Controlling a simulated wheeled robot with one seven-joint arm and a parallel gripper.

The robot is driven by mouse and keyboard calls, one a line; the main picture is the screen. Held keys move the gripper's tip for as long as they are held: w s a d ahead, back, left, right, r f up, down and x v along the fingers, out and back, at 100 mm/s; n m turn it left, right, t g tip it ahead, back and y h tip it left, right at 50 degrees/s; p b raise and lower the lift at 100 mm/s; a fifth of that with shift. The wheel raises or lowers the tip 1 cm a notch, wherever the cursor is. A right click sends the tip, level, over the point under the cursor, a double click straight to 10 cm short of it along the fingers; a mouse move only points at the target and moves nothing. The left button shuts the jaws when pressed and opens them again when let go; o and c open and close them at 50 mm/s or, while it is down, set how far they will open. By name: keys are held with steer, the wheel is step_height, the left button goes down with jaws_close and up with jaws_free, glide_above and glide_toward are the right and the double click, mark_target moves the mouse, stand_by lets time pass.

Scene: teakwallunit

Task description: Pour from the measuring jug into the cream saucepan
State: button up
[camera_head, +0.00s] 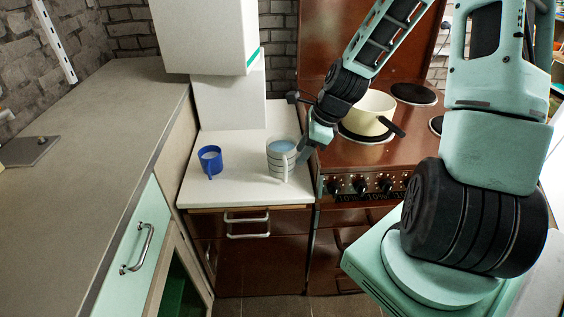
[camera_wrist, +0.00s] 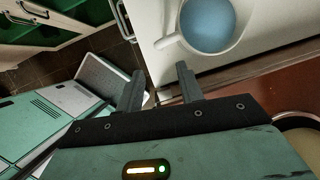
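The measuring jug (camera_head: 279,160) stands upright on the white counter, pale with dark marks and holding blue liquid. In the wrist view the jug (camera_wrist: 232,48) is at the top, its handle (camera_wrist: 166,41) pointing towards my gripper. My gripper (camera_head: 304,149) is at the jug's right side in the head view. In the wrist view its two fingers (camera_wrist: 159,70) are apart with nothing between them, and the handle lies just beyond the fingertips. The cream saucepan (camera_head: 368,110) sits on a hob plate to the right, its dark handle pointing front right, partly behind my arm.
A blue mug (camera_head: 210,161) stands left of the jug on the white counter (camera_head: 236,190). A white cabinet (camera_head: 208,36) hangs above. The brown stove (camera_head: 345,155) has knobs along its front. A long worktop (camera_head: 90,130) runs along the left.

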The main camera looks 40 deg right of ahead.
steer(key=x, duration=1)
steer(key=shift+b, duration=0.4)
steer(key=shift+c, duration=0.4)
jaws_close()
